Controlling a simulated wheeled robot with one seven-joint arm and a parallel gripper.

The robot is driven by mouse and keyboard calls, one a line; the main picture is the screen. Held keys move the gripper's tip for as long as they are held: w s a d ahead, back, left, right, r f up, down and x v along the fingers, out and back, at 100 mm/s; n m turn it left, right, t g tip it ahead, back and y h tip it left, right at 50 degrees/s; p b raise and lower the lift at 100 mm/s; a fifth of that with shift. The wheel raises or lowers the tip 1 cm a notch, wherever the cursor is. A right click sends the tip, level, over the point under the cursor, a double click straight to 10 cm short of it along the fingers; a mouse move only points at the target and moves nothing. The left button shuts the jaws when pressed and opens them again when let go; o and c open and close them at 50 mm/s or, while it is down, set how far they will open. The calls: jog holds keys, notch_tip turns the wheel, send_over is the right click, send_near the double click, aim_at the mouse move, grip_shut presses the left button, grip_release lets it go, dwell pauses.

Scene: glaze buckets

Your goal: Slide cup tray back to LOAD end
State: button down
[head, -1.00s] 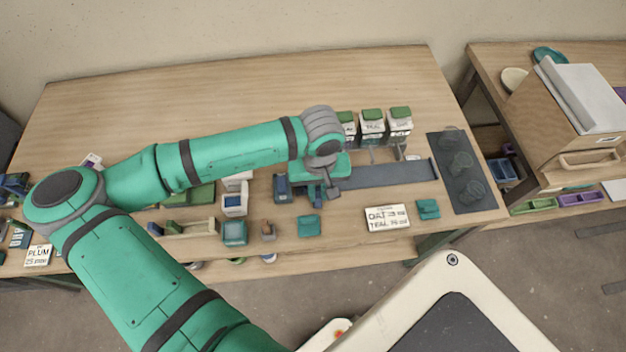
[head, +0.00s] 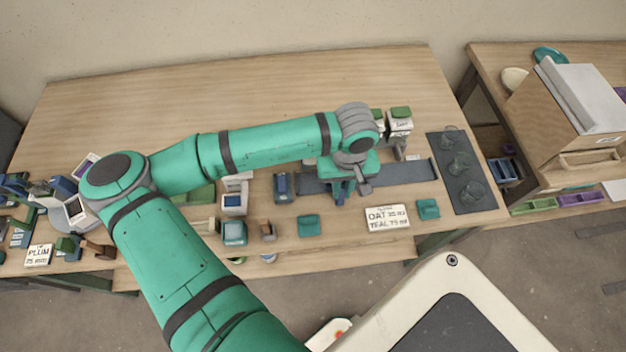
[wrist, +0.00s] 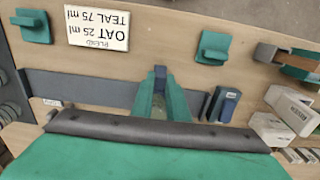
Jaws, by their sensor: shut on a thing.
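My gripper (head: 340,190) is over the dark grey slide track (head: 405,173) near the front of the bench. The wrist view shows my teal fingers (wrist: 158,92) close together over the track (wrist: 95,90), shut on a small dark blue-grey piece (wrist: 160,73) between their tips, which looks like part of the cup tray. The rest of the tray and any cup are hidden by my fingers and hand. A small white label (head: 413,157) lies by the right part of the track; its text is too small to read. It also shows in the wrist view (wrist: 52,102).
Green-lidded dispensers (head: 400,122) stand behind the track. A blue block-shaped device (head: 283,187) is near its left end. A dark mat with clear cups (head: 460,175) lies to the right. A card reading OAT and TEAL (head: 387,217) sits in front between teal blocks (head: 309,226).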

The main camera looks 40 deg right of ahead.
jog(key=shift+s+d, duration=0.55)
jog(key=shift+d, duration=0.4)
jog(key=shift+s+d, duration=0.55)
jog(key=shift+d, duration=0.35)
jog(key=shift+s+d, duration=0.15)
jog(key=shift+s, duration=0.05)
jog(key=shift+s+d, duration=0.4)
jog(key=shift+d, duration=0.2)
jog(key=shift+s+d, duration=0.4)
jog(key=shift+d, duration=0.2)
jog(key=shift+s+d, duration=0.5)
jog(key=shift+d, duration=0.4)
jog(key=shift+s+d, duration=0.45)
jog(key=shift+d, duration=0.45)
jog(key=shift+s+d, duration=0.5)
jog(key=shift+d, duration=0.4)
jog(key=shift+s+d, duration=0.45)
jog(key=shift+d, duration=0.25)
jog(key=shift+s+d, duration=0.15)
jog(key=shift+s, duration=0.05)
